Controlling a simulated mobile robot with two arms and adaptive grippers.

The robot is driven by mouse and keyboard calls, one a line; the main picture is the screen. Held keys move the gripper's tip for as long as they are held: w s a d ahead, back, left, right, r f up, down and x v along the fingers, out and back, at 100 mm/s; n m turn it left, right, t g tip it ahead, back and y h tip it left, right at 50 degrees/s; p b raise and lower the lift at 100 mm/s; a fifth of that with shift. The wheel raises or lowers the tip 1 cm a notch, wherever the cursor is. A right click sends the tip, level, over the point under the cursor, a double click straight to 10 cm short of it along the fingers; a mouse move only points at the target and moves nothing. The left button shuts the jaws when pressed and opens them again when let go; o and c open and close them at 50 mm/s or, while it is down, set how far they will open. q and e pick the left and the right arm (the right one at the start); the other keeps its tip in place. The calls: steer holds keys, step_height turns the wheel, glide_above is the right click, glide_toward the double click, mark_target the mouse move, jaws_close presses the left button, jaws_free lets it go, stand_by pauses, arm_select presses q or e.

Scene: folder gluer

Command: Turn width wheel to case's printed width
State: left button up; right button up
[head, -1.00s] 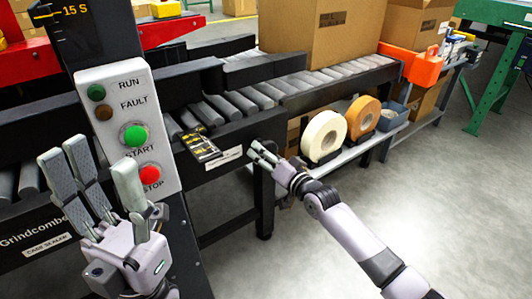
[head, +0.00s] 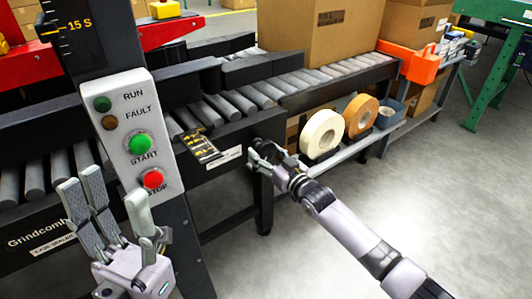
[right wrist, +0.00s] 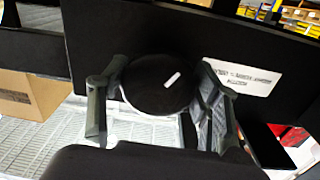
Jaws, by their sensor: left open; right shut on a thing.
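The width wheel (right wrist: 160,84) is a round black knob with a white mark on its face, in the right wrist view. My right gripper (right wrist: 160,95) is shut on it, one finger on each side of the rim. The cardboard case (head: 295,32) stands on the rollers with a dark printed patch, too small to read. My left gripper (head: 108,215) is open and empty in front of the control panel.
The control panel (head: 116,140) has green START and red STOP buttons. A black-and-yellow label (head: 203,146) is on the conveyor edge. Tape rolls (head: 322,135) sit on a lower shelf. An orange part (head: 424,64) is at the conveyor's far end. Floor at right is clear.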

steer(key=shift+f, duration=0.15)
steer(key=o, duration=1.2)
steer(key=shift+c, duration=0.2)
steer(key=shift+s, duration=0.1)
steer(key=shift+s+d, duration=0.25)
steer(key=v, duration=1.1)
steer(key=shift+s+d, duration=0.1)
